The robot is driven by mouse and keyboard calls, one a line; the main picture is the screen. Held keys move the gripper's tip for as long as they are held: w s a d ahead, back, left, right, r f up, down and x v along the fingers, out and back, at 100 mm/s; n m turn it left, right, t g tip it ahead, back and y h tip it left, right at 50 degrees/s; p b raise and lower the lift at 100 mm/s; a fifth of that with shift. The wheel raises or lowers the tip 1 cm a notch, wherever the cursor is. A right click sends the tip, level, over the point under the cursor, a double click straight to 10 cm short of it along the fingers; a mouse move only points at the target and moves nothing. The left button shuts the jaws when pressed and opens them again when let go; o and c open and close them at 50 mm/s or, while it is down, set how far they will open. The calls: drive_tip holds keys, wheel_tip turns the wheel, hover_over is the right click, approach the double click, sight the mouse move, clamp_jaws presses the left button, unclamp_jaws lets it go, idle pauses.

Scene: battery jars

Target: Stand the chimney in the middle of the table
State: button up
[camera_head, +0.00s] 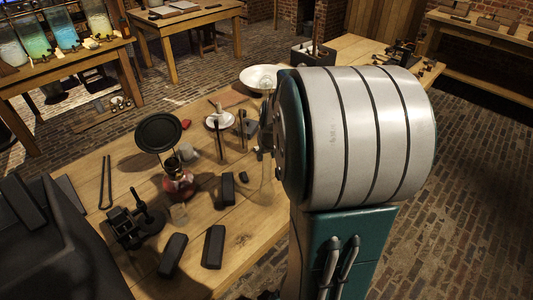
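A clear, tall glass piece (266,168), which looks like the chimney, shows as a faint upright shape over the wooden table (243,262), just left of my arm's large white and teal joint. Its edges are hard to make out, and I cannot tell whether it stands on the wood or is held.
Several dark blocks (213,246) lie at the table's near side. A black clamp-like device (127,226) stands at the left edge. A small white dish (219,121), upright rods and a white bowl (253,78) are farther back. Another table with jars (52,62) stands at upper left.

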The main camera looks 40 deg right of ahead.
drive_tip(key=shift+o, duration=1.4)
drive_tip(key=v, duration=1.2)
drive_tip(key=s+a+n, duration=0.1)
drive_tip(key=s+a, duration=0.2)
drive_tip(key=a, duration=0.4)
drive_tip(key=s+a+n+t+y, duration=0.1)
drive_tip(key=s+a+n, duration=0.1)
drive_tip(key=a, duration=0.5)
drive_tip(key=s+a+n, duration=0.1)
drive_tip(key=s+a, duration=0.4)
drive_tip(key=a, duration=0.3)
drive_tip(key=shift+y, duration=0.4)
drive_tip(key=shift+w, duration=0.1)
